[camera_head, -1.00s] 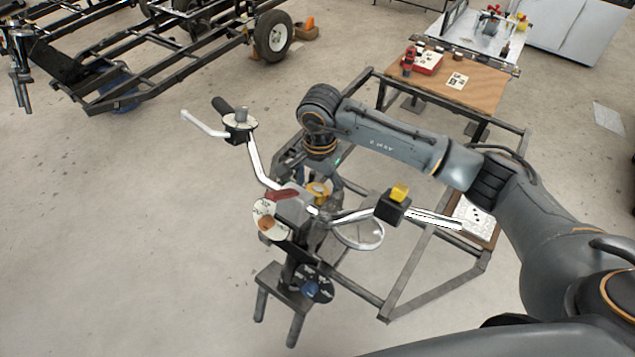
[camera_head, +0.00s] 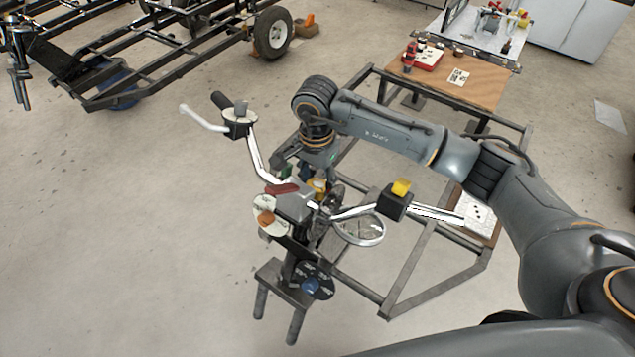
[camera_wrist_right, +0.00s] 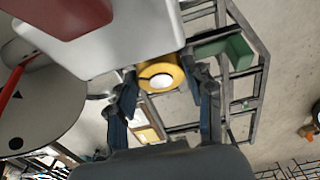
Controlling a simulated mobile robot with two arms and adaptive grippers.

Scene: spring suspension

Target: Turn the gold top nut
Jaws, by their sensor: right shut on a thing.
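The gold top nut (camera_wrist_right: 160,76) is a yellow ring with a pale centre in the right wrist view. It sits between the two blue-grey fingers of my right gripper (camera_wrist_right: 165,88). In the head view, only a little of the nut (camera_head: 319,184) shows beside the handlebar centre, partly hidden by my gripper. My right gripper (camera_head: 320,198) reaches down behind the handlebar (camera_head: 256,160) and is shut on the nut. The exact finger contact is hard to see. My left gripper is not in view.
The handlebar's red-topped centre block (camera_head: 290,198) is close to my right gripper. A round glass-like disc (camera_head: 359,229) and a black box with a yellow top (camera_head: 395,204) are to its right. A metal frame (camera_head: 400,285) stands below. Open floor lies left.

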